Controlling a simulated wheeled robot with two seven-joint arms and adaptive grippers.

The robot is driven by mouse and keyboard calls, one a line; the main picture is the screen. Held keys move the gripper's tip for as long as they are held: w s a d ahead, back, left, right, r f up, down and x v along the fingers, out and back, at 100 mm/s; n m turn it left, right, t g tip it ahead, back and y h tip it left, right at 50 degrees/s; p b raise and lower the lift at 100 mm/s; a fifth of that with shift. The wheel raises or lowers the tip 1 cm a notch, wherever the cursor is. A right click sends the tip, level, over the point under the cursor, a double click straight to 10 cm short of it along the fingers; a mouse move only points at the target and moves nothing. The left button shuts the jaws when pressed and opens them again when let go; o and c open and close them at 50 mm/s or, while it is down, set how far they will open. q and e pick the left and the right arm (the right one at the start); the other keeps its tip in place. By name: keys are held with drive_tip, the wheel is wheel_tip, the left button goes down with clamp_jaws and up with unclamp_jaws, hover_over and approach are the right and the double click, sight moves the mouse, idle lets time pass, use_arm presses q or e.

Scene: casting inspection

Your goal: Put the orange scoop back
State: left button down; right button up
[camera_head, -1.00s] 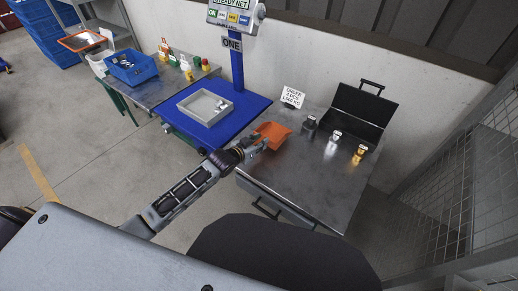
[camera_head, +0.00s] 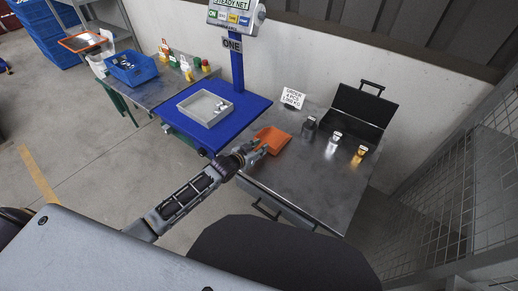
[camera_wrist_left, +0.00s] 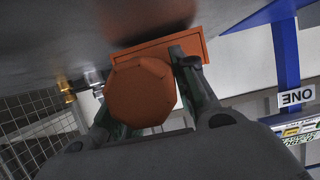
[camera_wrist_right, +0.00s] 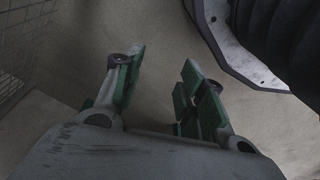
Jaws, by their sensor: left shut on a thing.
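The orange scoop (camera_head: 275,138) is at the left part of the steel table. My left gripper (camera_head: 257,150) is shut on the scoop's handle. In the left wrist view, the thick octagonal handle end (camera_wrist_left: 140,92) lies between the fingers, with the wider scoop body (camera_wrist_left: 190,45) beyond it, close to the grey tabletop. I cannot tell whether the scoop touches the table. My right gripper (camera_wrist_right: 162,60) is open and empty over the floor in the right wrist view; it does not show in the head view.
The steel table (camera_head: 302,185) bears an order sign (camera_head: 292,97), a black open case (camera_head: 357,112) and dark, silver and gold weights (camera_head: 360,153) at the back. A blue scale platform (camera_head: 245,108) with a grey tray (camera_head: 188,107) stands left. The table's front is clear.

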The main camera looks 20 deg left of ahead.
use_arm(q)
drive_tip(key=shift+f, duration=0.25)
drive_tip(key=c, duration=1.1)
unclamp_jaws()
drive_tip(key=shift+f, duration=0.1)
drive_tip(key=shift+c, duration=0.2)
use_arm(e)
drive_tip(key=shift+w+d+f, duration=0.15)
drive_tip(key=shift+d+f, duration=0.1)
drive_tip(key=shift+f, duration=0.3)
drive_tip(key=shift+r, duration=0.15)
